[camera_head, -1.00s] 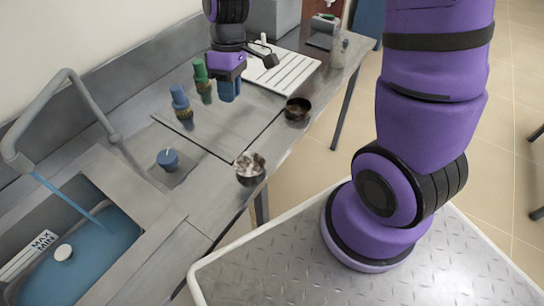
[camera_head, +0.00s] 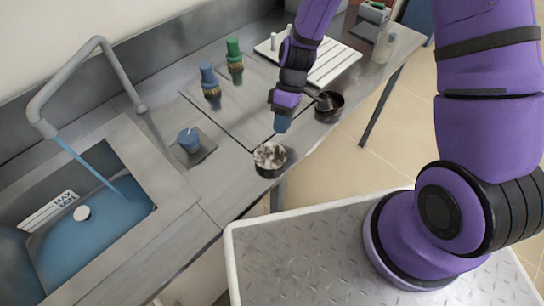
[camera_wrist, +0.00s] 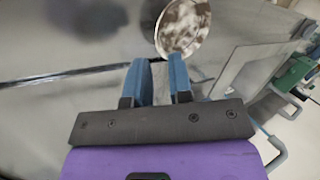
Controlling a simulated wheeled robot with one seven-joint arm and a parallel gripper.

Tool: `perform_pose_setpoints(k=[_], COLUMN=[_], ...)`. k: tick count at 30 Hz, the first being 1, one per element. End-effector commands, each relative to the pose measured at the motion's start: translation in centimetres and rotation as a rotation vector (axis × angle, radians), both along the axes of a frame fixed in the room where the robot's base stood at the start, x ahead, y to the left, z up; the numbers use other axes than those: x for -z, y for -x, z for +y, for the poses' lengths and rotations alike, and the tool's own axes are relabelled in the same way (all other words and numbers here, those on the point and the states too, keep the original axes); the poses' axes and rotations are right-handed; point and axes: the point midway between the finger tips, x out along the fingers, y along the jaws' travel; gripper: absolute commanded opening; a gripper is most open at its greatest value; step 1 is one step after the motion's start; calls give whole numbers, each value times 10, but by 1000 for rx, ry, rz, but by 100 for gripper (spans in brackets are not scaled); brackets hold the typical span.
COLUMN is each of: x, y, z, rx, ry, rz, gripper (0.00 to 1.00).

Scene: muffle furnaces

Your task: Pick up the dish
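A round dark dish with mottled white and brown contents (camera_head: 269,159) stands near the front edge of the steel counter. A second, darker bowl (camera_head: 329,107) stands farther along the same edge and looks empty. My gripper (camera_head: 282,123) points down above the counter, between the two and just beyond the filled dish. In the wrist view my gripper (camera_wrist: 159,62) has two blue fingers apart with nothing between them.
Blue- and green-handled brushes (camera_head: 209,80) (camera_head: 234,55) stand at the back. A blue-lidded item (camera_head: 189,140) sits left of the dish. A sink with blue water (camera_head: 95,235) is at left. A white slatted rack (camera_head: 330,62) lies behind my arm.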

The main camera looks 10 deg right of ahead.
Motion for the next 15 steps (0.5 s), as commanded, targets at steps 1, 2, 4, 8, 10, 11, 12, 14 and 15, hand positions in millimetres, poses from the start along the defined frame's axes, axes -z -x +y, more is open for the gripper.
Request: perform_pose_setpoints(k=[1, 2, 4, 8, 10, 11, 12, 14, 15], x=[4, 6, 9, 17, 25, 29, 34, 41, 45], y=[2, 3, 5, 7, 9, 10, 11, 14, 16], z=[1, 2, 3, 7, 11, 12, 15, 18, 19], rx=[0, -1, 0, -3, -1, -1, -1, -1, -1], ry=[0, 1, 1, 1, 2, 2, 2, 2, 1], rz=[1, 2, 0, 2, 2, 3, 2, 2, 2], gripper=[20, 20, 20, 20, 20, 20, 20, 20, 20])
